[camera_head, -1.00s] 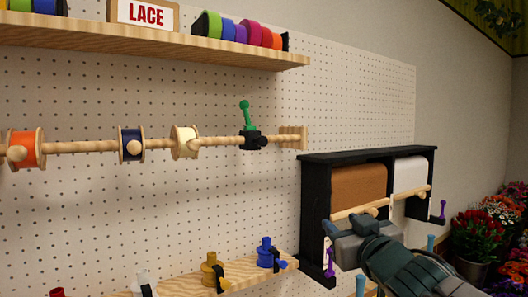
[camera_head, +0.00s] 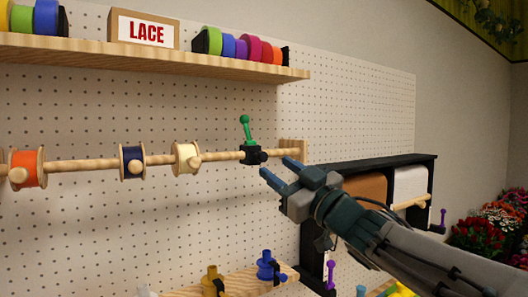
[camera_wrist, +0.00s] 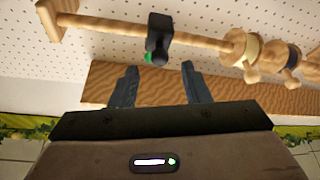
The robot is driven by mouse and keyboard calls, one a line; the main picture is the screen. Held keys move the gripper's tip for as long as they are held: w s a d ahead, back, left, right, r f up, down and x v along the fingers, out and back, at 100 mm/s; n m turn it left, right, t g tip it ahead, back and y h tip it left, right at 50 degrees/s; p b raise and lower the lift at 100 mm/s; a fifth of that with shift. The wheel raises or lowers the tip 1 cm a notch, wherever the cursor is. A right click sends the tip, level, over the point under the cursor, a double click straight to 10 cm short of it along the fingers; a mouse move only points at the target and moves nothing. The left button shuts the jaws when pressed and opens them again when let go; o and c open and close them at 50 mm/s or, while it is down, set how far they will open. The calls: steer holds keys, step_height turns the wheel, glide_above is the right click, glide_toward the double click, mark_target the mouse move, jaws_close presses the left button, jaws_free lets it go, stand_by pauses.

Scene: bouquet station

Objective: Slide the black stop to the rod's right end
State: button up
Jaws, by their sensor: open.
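The black stop (camera_head: 254,155) with a green lever (camera_head: 246,128) sits on the wooden rod (camera_head: 222,157), near the rod's right end. A short bare stretch of rod lies between it and the wooden end bracket (camera_head: 293,151). My gripper (camera_head: 278,171) is open and empty, just below and right of the stop, apart from it. In the wrist view the stop (camera_wrist: 159,33) is beyond the gap between my fingers (camera_wrist: 156,84), on the rod (camera_wrist: 110,27). The green lever is mostly hidden behind the stop there.
Spools of orange (camera_head: 27,169), navy (camera_head: 131,162) and cream (camera_head: 185,158) ribbon hang on the rod left of the stop. A wooden shelf (camera_head: 150,55) with ribbon rolls runs above. A black paper-roll rack (camera_head: 313,235) stands behind my arm at right. A lower shelf (camera_head: 245,281) holds small clamps.

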mark_target(265, 159)
steer(key=p+x, duration=0.1)
steer(key=x, duration=0.5)
jaws_close()
